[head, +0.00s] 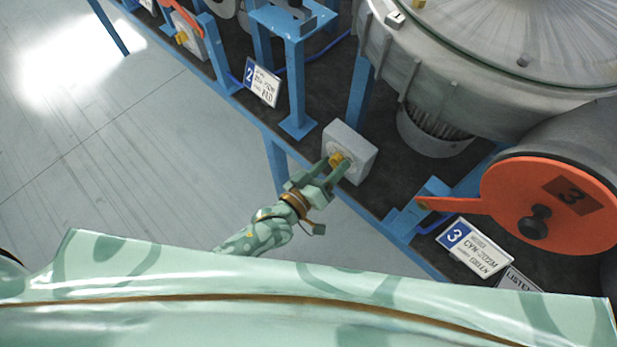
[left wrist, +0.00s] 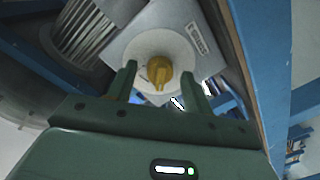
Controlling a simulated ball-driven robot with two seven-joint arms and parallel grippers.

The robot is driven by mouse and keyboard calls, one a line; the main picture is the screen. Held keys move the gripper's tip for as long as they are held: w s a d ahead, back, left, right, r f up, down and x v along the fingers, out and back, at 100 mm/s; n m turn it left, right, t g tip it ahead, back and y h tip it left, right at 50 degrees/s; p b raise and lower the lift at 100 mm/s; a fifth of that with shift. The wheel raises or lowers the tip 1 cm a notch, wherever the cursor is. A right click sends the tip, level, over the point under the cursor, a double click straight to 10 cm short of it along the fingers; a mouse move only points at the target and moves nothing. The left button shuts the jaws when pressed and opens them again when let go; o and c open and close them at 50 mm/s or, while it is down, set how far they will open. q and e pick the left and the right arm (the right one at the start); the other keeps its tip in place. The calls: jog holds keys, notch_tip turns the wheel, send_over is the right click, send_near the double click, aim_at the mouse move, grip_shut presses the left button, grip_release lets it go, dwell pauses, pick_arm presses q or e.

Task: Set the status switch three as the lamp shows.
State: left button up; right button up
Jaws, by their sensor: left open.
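The status switch (head: 361,153) is a grey box with a yellow knob (head: 339,160) on its front, near the bench edge beside the number 3 sign. In the left wrist view the yellow knob (left wrist: 159,72) sits on a round pale dial (left wrist: 182,50). My left gripper (head: 336,168) is open, its two fingers on either side of the knob; I cannot tell whether they touch it. It also shows in the left wrist view (left wrist: 162,88), with a gap on each side of the knob. No lit lamp can be made out. My right gripper is not in view.
An orange round cover marked 3 (head: 550,205) and a sign with a blue 3 (head: 474,248) are at the right. A large grey blower (head: 480,60) stands behind the switch. A number 2 sign (head: 262,82) and blue posts (head: 297,90) are to the left. The floor (head: 120,130) is clear.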

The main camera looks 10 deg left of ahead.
pick_arm(q)
jog(key=p+v, duration=0.2)
jog(key=v, duration=1.4)
jog(key=shift+s, duration=0.2)
jog(key=s+a+f+m+g+y, duration=0.2)
jog(key=s+a+f+g, duration=0.15)
jog(key=f, duration=0.45)
jog(key=s+a+f+m+g+y, duration=0.25)
jog(key=s+a+f, duration=0.2)
jog(key=f, duration=0.35)
jog(key=s+a+f+m+g+y, duration=0.1)
jog(key=s+a+f+g+y, duration=0.2)
jog(key=a+f, duration=0.35)
jog(key=s+a+f+g+y, duration=0.1)
jog(key=s+f+g, duration=0.1)
jog(key=s+f, duration=0.2)
jog(key=s+f+g+y, duration=0.1)
jog(key=s+f, duration=0.3)
jog(key=s, duration=0.7)
jog(key=shift+s+a+n+g, duration=0.25)
jog(key=shift+a+n+g, duration=0.15)
jog(key=shift+g, duration=0.4)
jog(key=shift+w+r, duration=0.1)
jog(key=shift+c, duration=0.3)
